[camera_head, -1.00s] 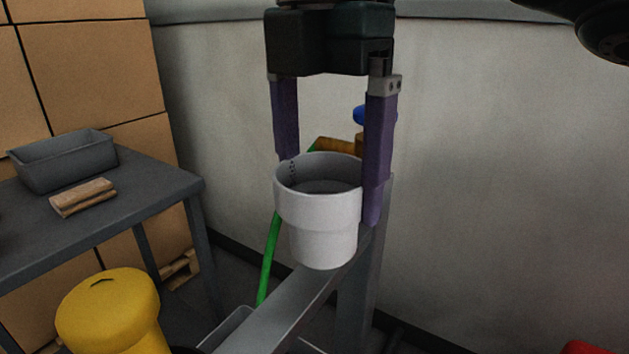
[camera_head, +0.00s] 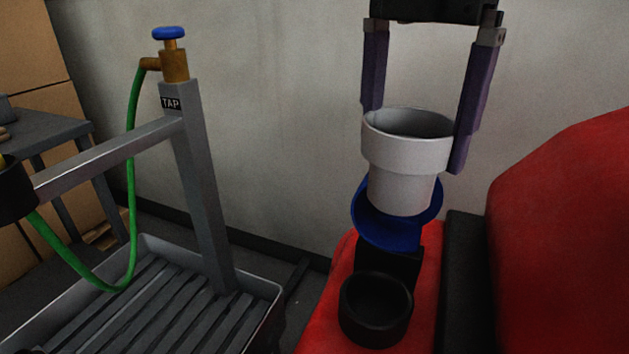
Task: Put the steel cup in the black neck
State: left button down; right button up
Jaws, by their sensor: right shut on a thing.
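The steel cup (camera_head: 408,160) is pale grey with a wide stepped rim, upright and open at the top. My right gripper (camera_head: 415,138) comes down from above and is shut on it, one purple finger at each side of the rim. The black neck (camera_head: 376,310) is a round open collar on a red machine body, below the cup and a little to its left. The cup hangs above and apart from it. A blue round lid (camera_head: 390,235) stands tipped open behind the neck, partly hidden by the cup. My left gripper is not in view.
A grey post marked TAP (camera_head: 200,190) with a blue-handled tap (camera_head: 170,50) and green hose stands left over a slatted tray (camera_head: 150,310). A black ring (camera_head: 14,192) sits on its side bar. A large red hump (camera_head: 570,220) rises close on the right.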

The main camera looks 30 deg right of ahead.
aim_at(399, 187)
notch_tip(399, 187, down, 18)
jog(key=b, duration=0.4)
jog(key=shift+f, duration=0.1)
jog(key=shift+w+f, duration=0.1)
jog(key=shift+f, duration=0.05)
jog(key=shift+f, duration=0.1)
jog(key=o, duration=1.2)
jog(key=shift+c, duration=0.2)
notch_tip(399, 187, up, 11)
jog(key=p, duration=0.2)
jog(key=shift+p, duration=0.4)
jog(key=shift+r, duration=0.6)
jog(key=shift+a, duration=0.1)
